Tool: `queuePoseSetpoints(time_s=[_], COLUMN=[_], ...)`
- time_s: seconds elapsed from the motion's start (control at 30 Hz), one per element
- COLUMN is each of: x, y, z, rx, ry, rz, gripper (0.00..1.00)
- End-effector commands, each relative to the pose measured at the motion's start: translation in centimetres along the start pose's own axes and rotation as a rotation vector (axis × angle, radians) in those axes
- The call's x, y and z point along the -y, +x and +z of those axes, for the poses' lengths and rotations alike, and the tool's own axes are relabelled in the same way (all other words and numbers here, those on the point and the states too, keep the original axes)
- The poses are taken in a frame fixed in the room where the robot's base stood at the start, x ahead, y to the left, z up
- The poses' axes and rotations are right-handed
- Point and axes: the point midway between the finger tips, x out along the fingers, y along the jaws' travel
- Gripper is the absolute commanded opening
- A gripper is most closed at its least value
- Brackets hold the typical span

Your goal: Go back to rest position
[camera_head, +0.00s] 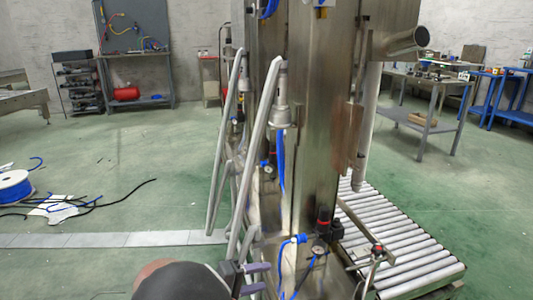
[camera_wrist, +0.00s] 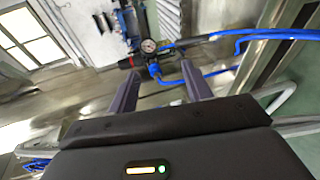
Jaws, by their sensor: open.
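My gripper (camera_head: 258,277) shows at the bottom of the head view, its two purple-grey fingers pointing right toward the steel machine (camera_head: 315,120). In the wrist view the fingers of my gripper (camera_wrist: 158,88) stand apart with nothing held between them. Beyond the fingertips is a round pressure gauge (camera_wrist: 149,46) with a blue fitting and blue hoses (camera_wrist: 255,36). I cannot tell how far the fingertips are from it. The dark rounded part at the bottom of the head view is my own arm.
Grey slanted bars (camera_head: 262,140) rise just beyond my gripper. A roller conveyor (camera_head: 395,240) lies right of the machine. A blue cable spool (camera_head: 14,188) and loose black cables (camera_head: 100,203) are on the floor at left. A workbench (camera_head: 430,105) stands back right. Open green floor lies left.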

Motion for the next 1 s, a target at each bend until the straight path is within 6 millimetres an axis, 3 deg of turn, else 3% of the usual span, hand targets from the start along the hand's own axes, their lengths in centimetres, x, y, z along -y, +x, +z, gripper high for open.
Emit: queuePoseSetpoints(time_s=[0.27, 0.47, 0.7, 1.0], x=[-3.4, -6.5, -9.9, -12.9], y=[4.5, 6.8, 6.6, 4.2], z=[5.3, 11.5, 18.4, 25.0], rx=[0.165, 0.248, 0.198, -0.004], ry=[0.035, 0.127, 0.317, 0.609], rz=[-0.316, -0.657, -0.983, -1.159], gripper=[0.50, 0.50, 0.50, 0.50])
